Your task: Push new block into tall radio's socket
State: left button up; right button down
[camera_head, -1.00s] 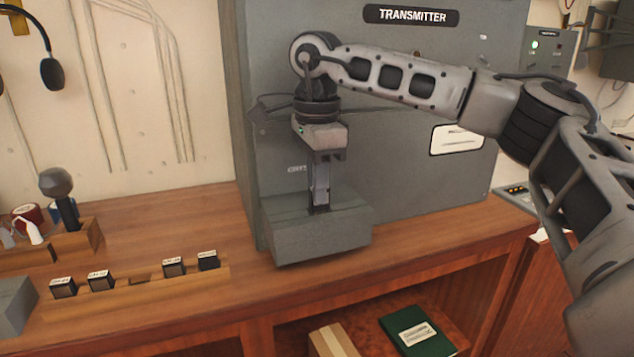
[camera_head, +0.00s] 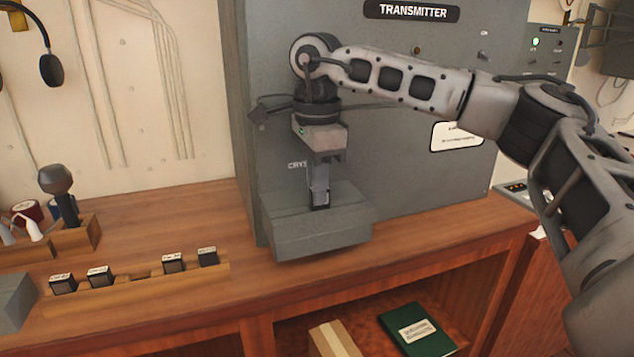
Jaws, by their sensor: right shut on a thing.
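The tall radio, a grey cabinet labelled TRANSMITTER (camera_head: 390,155), stands on the wooden desk. A grey ledge (camera_head: 325,237) juts from its lower front, under partly covered lettering that starts "CRYS". My right gripper (camera_head: 320,206) points straight down at the top of this ledge, its fingers shut on a small dark block (camera_head: 320,208). The block shows only as a dark sliver at the fingertips. The fingers hide the socket, and I cannot tell how deep the block sits. My left gripper is not in view.
A wooden rack (camera_head: 135,290) with several small dark blocks and an empty gap lies at the left front. A microphone-like knob (camera_head: 58,185) stands behind it. A grey box (camera_head: 14,302) is at the far left. A green book (camera_head: 415,328) lies on the shelf below.

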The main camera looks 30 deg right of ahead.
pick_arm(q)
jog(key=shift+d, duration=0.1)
pick_arm(e)
jog(key=shift+f, duration=0.3)
dwell(0.5)
dwell(0.8)
jog(key=c, duration=1.3)
grip_release()
jog(key=shift+c, duration=0.2)
pick_arm(q)
jog(key=p, duration=0.1)
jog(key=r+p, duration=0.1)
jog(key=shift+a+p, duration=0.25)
jog(key=shift+p, duration=0.15)
pick_arm(e)
notch_tip(320, 180, up, 16)
